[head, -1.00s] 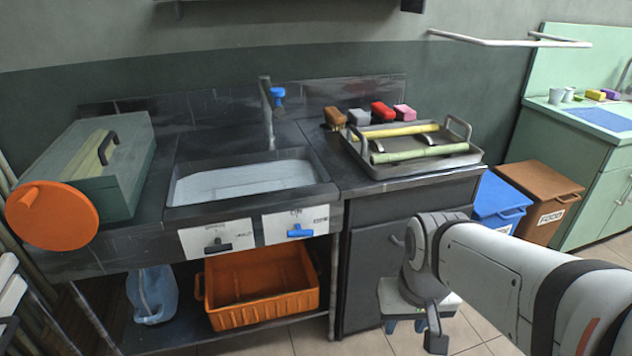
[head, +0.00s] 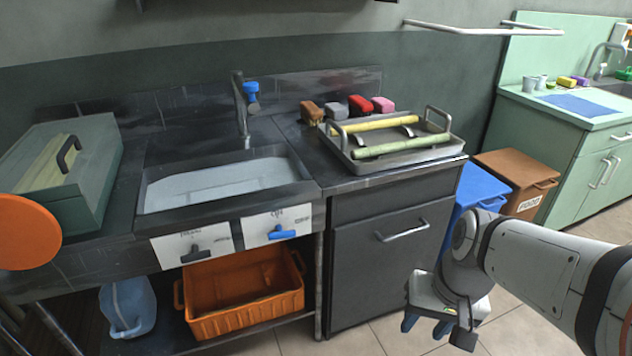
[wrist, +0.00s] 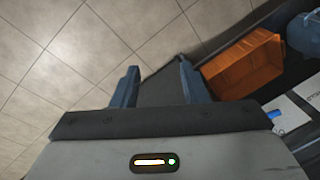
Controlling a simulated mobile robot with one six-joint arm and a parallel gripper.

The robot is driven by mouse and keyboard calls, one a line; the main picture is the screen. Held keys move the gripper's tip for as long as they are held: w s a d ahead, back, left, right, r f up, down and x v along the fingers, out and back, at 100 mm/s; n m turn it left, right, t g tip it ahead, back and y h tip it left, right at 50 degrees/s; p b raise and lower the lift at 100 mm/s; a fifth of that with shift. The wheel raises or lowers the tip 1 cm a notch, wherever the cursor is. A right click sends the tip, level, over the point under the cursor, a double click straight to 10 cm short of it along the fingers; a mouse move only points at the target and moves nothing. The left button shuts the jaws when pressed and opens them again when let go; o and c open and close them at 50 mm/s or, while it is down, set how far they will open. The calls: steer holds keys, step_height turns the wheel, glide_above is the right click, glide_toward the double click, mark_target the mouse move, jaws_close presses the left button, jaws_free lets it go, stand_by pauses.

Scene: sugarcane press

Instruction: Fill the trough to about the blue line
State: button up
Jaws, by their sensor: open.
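The trough (head: 300,187) is a dark rectangular basin set in the counter, with a pale surface inside. I cannot tell its water level, and no blue line can be made out. A grey tap (head: 240,108) with a blue knob (head: 251,88) stands behind it. On the trough's front, one white panel carries a black handle (head: 195,254) and another a blue handle (head: 283,233). My gripper (head: 428,323) is open and empty, low in front of the grey cabinet, right of the trough. In the wrist view its fingers (wrist: 158,85) point down, apart, with nothing between them.
A green box (head: 95,185) and an orange disc (head: 25,232) are at left. A metal tray (head: 408,163) holds green and yellow stalks at right. An orange crate (head: 245,312) and blue jug (head: 128,308) sit below. Blue (head: 480,190) and brown bins stand right. Floor in front is clear.

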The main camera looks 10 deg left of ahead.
steer(key=w+a+f+g+y+b, duration=0.1)
steer(key=w+a+f+y+b, duration=0.25)
steer(key=a, duration=0.45)
steer(key=m+t+y+b, duration=0.45)
steer(key=y+b, duration=0.45)
steer(key=y, duration=0.3)
glide_toward(279, 238)
steer(key=a, duration=0.4)
steer(key=shift+w+a+m, duration=0.2)
steer(key=shift+w+m, duration=0.25)
steer(key=shift+w, duration=0.05)
steer(key=b+x, duration=0.2)
steer(key=x, duration=0.5)
steer(key=shift+r, duration=0.1)
jaws_close()
steer(key=shift+b, duration=0.3)
